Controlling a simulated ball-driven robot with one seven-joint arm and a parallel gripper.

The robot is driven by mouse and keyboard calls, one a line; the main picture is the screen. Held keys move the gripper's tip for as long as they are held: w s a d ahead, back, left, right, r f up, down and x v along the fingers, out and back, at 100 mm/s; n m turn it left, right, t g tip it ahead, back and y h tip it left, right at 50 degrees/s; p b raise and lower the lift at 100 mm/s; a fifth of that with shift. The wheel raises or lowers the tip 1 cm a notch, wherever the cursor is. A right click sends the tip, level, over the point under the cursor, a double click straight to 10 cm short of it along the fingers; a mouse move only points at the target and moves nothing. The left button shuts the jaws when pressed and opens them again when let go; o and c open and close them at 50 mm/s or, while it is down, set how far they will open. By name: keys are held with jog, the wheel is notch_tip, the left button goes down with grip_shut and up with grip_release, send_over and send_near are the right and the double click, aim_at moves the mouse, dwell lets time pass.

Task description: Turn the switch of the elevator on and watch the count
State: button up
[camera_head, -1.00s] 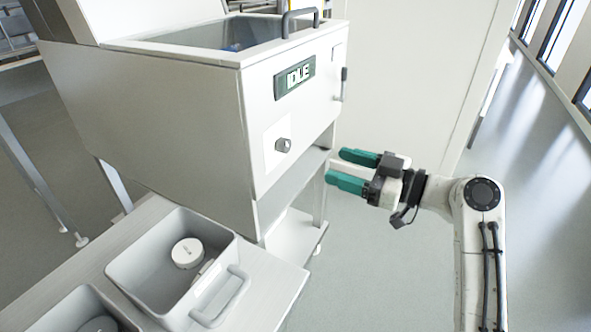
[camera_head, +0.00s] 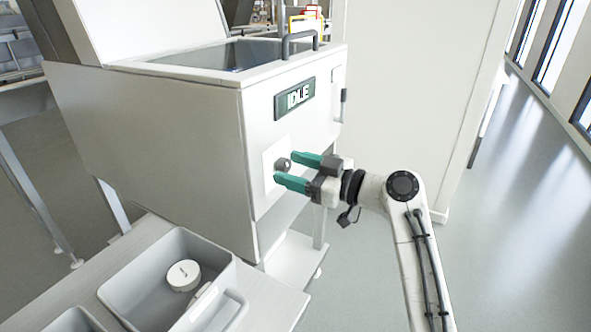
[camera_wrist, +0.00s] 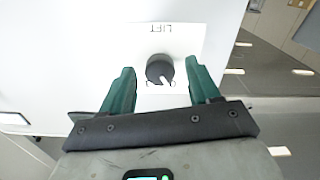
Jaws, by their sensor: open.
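The elevator switch is a dark round knob (camera_head: 283,164) on a white plate on the front of the white machine (camera_head: 160,130). In the wrist view the knob (camera_wrist: 160,69) has a light pointer toward the lower right, and the plate reads LIFT upside down. My gripper (camera_head: 284,170) is open, its green fingers pointing at the knob. In the wrist view my gripper (camera_wrist: 162,78) has one finger on each side of the knob; I cannot tell whether they touch it. The display (camera_head: 294,97) above the knob reads IDLE.
A grey bin (camera_head: 150,275) with a white round lidded item (camera_head: 183,275) stands on a table at lower left. A dark handle (camera_head: 299,42) rises from the machine's top edge. The floor at right is clear.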

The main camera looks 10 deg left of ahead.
jog(key=shift+c, duration=0.3)
jog(key=c, duration=1)
jog(key=shift+m, duration=0.3)
jog(key=m+p, duration=0.1)
jog(key=m, duration=0.1)
jog(key=m+p, duration=0.2)
jog(key=shift+r+m, duration=0.2)
jog(key=shift+m, duration=0.2)
jog(key=m+p, duration=0.2)
jog(key=m, duration=0.1)
jog(key=shift+f+m+p, duration=0.15)
jog(key=shift+m+p, duration=0.95)
jog(key=shift+m, duration=0.6)
